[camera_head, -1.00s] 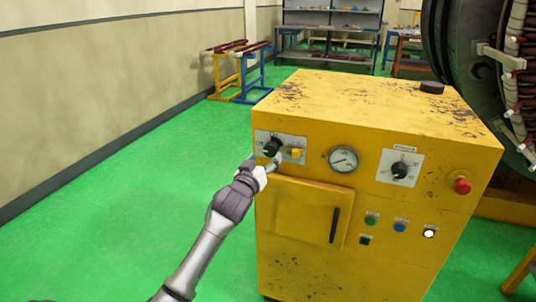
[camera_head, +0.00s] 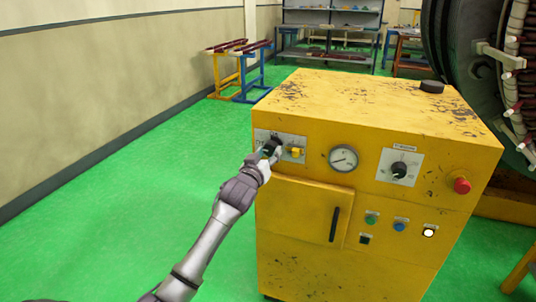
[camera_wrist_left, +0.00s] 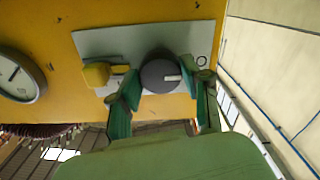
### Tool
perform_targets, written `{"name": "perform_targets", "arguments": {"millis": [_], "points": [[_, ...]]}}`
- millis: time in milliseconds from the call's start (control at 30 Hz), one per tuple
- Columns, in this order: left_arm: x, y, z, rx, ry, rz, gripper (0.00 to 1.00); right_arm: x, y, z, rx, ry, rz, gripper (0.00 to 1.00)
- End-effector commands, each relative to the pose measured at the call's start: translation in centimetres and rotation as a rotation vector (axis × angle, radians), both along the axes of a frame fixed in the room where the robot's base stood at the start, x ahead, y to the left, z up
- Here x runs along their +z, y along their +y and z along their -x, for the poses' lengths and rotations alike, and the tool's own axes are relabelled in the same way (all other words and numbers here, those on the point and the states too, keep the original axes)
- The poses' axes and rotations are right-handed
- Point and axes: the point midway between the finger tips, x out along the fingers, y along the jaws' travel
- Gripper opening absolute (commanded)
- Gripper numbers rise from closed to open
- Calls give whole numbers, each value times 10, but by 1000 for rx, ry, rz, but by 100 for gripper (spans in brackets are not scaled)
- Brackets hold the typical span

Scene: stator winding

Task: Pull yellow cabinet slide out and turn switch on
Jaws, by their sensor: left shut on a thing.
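The yellow cabinet (camera_head: 385,110) stands in the middle of the head view. A grey switch plate (camera_head: 259,138) is at the upper left of its front. The plate carries a black rotary knob (camera_wrist_left: 160,76) and a small yellow slide (camera_head: 296,152), which also shows in the left wrist view (camera_wrist_left: 96,75) beside the knob. My left gripper (camera_head: 272,151) is at the plate, its fingers (camera_wrist_left: 163,92) shut on the black knob, one on each side. The gripper partly hides the knob in the head view. My right gripper is not in view.
A round gauge (camera_head: 343,158), a second black knob (camera_head: 399,170), a red button (camera_head: 462,185) and a door with a black handle (camera_head: 334,224) are on the cabinet front. A large stator (camera_head: 465,75) stands behind right. Green floor is free at left.

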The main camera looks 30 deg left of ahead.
Motion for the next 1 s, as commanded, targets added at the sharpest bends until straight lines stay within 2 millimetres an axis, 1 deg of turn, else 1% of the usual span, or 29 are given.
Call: {"name": "perform_targets", "arguments": {"millis": [167,367,567,1000], "points": [[0,0,0,0,4,-14,13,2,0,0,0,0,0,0],[1,1,0,1,23,-86,13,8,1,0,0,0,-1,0],[3,1,0,0,56,-229,13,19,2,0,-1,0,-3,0],[2,1,0,0,153,-635,13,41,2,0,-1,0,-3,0]]}}
